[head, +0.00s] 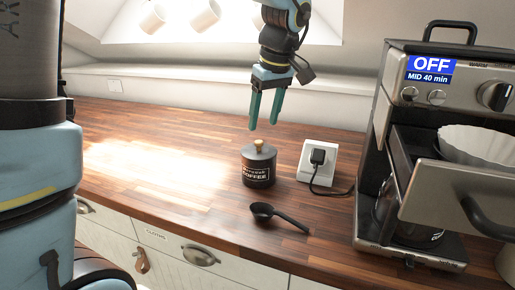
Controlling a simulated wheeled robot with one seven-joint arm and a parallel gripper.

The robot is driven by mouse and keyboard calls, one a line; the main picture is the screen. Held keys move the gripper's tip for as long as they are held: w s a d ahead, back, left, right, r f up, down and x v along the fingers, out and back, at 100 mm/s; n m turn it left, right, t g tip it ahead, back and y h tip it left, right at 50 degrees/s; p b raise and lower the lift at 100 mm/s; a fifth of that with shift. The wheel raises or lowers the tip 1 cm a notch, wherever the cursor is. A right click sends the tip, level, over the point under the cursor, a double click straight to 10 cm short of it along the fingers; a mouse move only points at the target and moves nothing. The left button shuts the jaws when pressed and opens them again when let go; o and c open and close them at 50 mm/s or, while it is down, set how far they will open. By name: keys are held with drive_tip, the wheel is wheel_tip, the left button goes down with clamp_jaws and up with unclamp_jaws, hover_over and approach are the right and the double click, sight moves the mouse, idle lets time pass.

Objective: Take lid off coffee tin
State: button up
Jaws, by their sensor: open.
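A dark coffee tin (258,174) with a pale "COFFEE" label stands upright on the wooden counter. Its dark lid (259,154) sits on top and has a small round tan knob (259,144). My gripper (265,124) hangs above the tin with its two teal fingers pointing down. The fingers are apart with nothing between them. Their tips are a little above the knob and appear clear of it.
A black scoop (276,214) lies in front of the tin. A socket box (317,161) with a black plug and cable is to its right. A coffee machine (428,120) with its filter drawer pulled out fills the right. The counter (150,165) left of the tin is clear.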

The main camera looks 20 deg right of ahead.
sight(259, 141)
drive_tip(key=shift+p+x, duration=1)
drive_tip(key=shift+x, duration=2.3)
drive_tip(key=shift+d, duration=0.1)
clamp_jaws()
